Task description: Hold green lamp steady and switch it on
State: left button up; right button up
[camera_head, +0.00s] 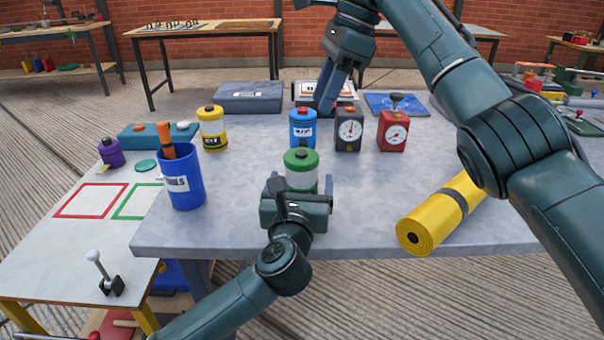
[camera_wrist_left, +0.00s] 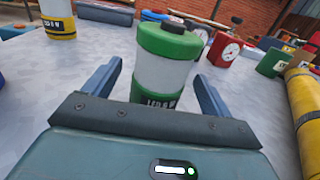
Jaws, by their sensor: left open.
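The green lamp (camera_head: 301,158) stands upright on the grey table, with a green cap, a pale body and a dark button on top. My left gripper (camera_head: 300,184) is at its near side, with its lower part hidden behind the hand. In the left wrist view the lamp (camera_wrist_left: 165,75) stands between the two spread fingers of my left gripper (camera_wrist_left: 158,72), with a visible gap on both sides. My right gripper (camera_head: 326,92) points down behind the blue lamp, away from the green lamp. Its fingers overlap in this view, so their opening is unclear.
A blue lamp (camera_head: 302,130), black gauge box (camera_head: 348,130) and red gauge box (camera_head: 392,131) stand behind. A yellow lamp (camera_head: 212,130) and blue cup (camera_head: 182,180) are left. A yellow roll (camera_head: 430,225) lies right, near my right arm. Bare tabletop surrounds the green lamp.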

aim_at(302, 173)
pick_arm(q)
jog(key=shift+w+d, duration=0.2)
jog(key=shift+w, duration=1.55)
jog(key=shift+c, duration=0.3)
jog(key=c, duration=1.2)
pick_arm(e)
grip_shut()
